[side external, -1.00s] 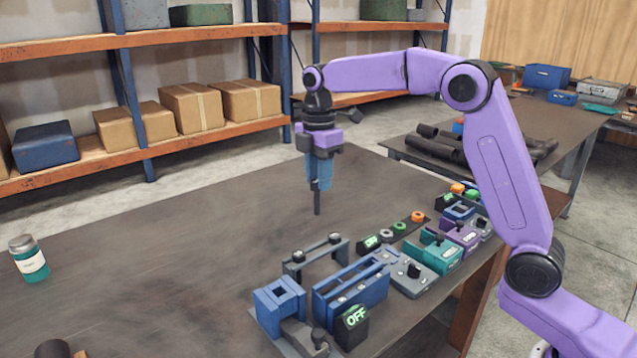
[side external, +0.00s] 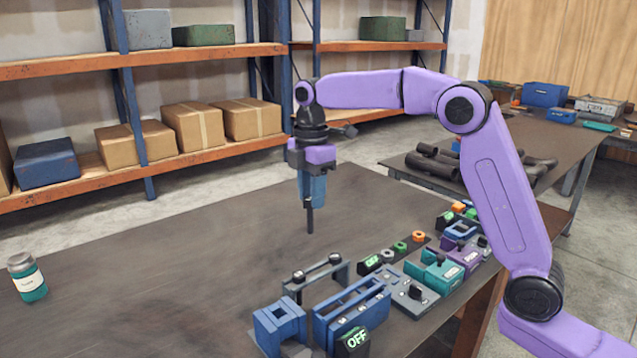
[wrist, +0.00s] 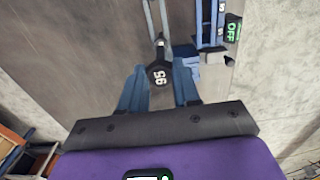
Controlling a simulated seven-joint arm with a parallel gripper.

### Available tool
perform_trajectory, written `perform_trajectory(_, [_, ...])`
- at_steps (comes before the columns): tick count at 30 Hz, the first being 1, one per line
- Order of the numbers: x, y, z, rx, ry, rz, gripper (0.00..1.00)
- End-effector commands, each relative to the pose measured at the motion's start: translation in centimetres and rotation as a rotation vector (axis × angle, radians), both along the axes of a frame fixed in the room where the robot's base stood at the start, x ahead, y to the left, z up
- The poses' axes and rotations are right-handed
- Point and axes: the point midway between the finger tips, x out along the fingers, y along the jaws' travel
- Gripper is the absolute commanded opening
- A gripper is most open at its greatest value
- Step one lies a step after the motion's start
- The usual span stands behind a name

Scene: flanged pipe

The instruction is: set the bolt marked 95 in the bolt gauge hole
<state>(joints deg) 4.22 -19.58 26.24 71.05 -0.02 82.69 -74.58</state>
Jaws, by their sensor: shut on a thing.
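My gripper (side external: 312,188) is shut on a dark bolt (side external: 310,220), which hangs upright, shank down, above the bare table. In the wrist view, the bolt's black hex head (wrist: 159,74) carries the white number 95 and sits between the blue fingers of my gripper (wrist: 159,86). The bolt's tip is clear of the fixtures. A blue block with a square opening (side external: 279,326) and a long blue slotted fixture (side external: 350,312) with a green-lit OFF display (side external: 353,342) stand at the front. I cannot tell which fixture has the bolt gauge hole.
A dark rack with two round black heads (side external: 316,275) stands just below the bolt in the picture. A grey block with a black knob (side external: 411,293), a teal fixture (side external: 437,273) and several nuts (side external: 400,247) line the right edge. A jar (side external: 27,277) stands far left. The table's middle is clear.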

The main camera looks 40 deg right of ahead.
Motion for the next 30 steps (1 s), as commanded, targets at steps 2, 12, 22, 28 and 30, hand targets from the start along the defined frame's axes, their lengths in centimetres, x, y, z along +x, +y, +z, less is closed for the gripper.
perform_trajectory(2, [-0.7,2.4,-1.4,-0.001,0.004,0.009,0.0])
perform_trajectory(12, [-4.5,10.7,-6.9,-0.001,0.002,0.005,0.0])
perform_trajectory(22, [-5.6,12.4,-8.1,0.001,-0.001,0.0,0.0])
perform_trajectory(28, [-5.6,12.4,-8.1,0.001,-0.001,0.0,0.0])
perform_trajectory(30, [-5.6,12.4,-8.1,0.001,-0.001,0.0,0.0])
